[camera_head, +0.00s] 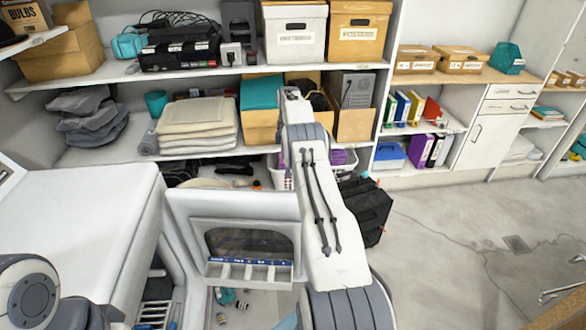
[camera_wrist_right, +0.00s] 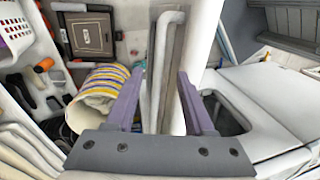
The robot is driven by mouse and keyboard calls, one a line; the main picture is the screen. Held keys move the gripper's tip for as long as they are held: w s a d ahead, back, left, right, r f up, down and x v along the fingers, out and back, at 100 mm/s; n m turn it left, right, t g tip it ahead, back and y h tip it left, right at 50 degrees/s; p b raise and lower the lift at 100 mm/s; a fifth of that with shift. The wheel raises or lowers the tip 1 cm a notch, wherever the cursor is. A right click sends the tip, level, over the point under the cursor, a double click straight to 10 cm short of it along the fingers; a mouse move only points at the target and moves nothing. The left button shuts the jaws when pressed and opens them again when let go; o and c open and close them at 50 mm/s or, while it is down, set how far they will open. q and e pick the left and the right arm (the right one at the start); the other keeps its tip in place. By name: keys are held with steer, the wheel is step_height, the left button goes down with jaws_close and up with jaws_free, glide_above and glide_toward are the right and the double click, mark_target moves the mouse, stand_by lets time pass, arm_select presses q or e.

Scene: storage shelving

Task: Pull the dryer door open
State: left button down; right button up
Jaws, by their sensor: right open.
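The white dryer (camera_head: 85,215) stands at the left in the head view. A white door panel with a dark window (camera_head: 236,205) stands out to the right of its body, at an angle to it. My right arm rises in front of the panel's right edge and hides part of it; its fingers are hidden there. In the right wrist view my right gripper (camera_wrist_right: 163,102) is open, with a purple finger on each side of a pale upright bar-like edge. I cannot tell whether the fingers touch it. A dark opening or window shows right of the fingers. My left gripper is out of view.
Shelves with folded towels (camera_head: 197,125), boxes and electronics stand behind. Floor at the right (camera_head: 450,245) is mostly clear.

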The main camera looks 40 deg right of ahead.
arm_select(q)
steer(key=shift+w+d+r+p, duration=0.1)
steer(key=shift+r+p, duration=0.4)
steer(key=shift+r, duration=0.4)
